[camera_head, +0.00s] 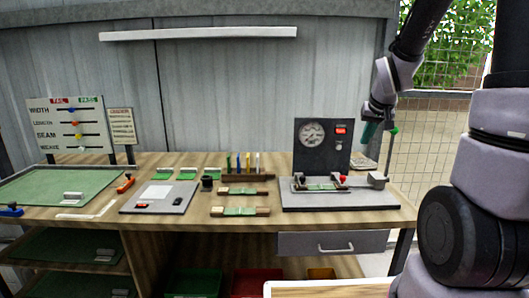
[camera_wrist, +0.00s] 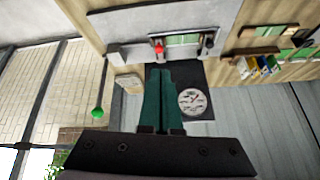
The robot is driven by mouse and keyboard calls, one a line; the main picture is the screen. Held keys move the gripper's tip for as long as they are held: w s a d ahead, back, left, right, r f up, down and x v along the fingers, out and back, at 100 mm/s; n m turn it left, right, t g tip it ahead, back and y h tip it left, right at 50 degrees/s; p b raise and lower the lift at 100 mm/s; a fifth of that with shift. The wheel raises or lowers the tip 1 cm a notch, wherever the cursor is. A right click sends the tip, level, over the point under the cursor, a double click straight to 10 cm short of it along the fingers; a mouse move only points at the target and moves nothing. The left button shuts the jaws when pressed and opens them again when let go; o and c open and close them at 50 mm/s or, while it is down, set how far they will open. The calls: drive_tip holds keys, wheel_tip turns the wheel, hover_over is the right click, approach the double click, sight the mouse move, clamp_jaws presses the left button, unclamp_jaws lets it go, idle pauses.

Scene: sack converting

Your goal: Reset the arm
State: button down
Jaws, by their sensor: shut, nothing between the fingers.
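My arm rises at the right of the head view and bends down. My gripper (camera_head: 369,132) hangs in the air near the right end of the bench, to the right of the dark gauge panel (camera_head: 323,146). In the wrist view my gripper (camera_wrist: 162,70) has two dark green fingers lying together, with nothing between them.
The test machine (camera_head: 340,195) has a lever with a green knob (camera_head: 394,130) close to my gripper. The bench (camera_head: 190,216) holds green mats, a grey board (camera_head: 160,197), wooden fixtures and coloured pens. A mesh fence (camera_head: 435,150) stands at the right.

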drive_tip(key=s+a+r+m+y, duration=0.1)
drive_tip(key=s+a+r, duration=0.2)
drive_tip(key=s+r, duration=0.4)
drive_tip(key=s+a+r+y, duration=0.1)
drive_tip(key=s+a+r, duration=0.2)
drive_tip(key=s+r, duration=0.5)
drive_tip(key=s, duration=0.7)
drive_tip(key=shift+a+m+t+y, duration=0.3)
drive_tip(key=shift+a+m, duration=0.1)
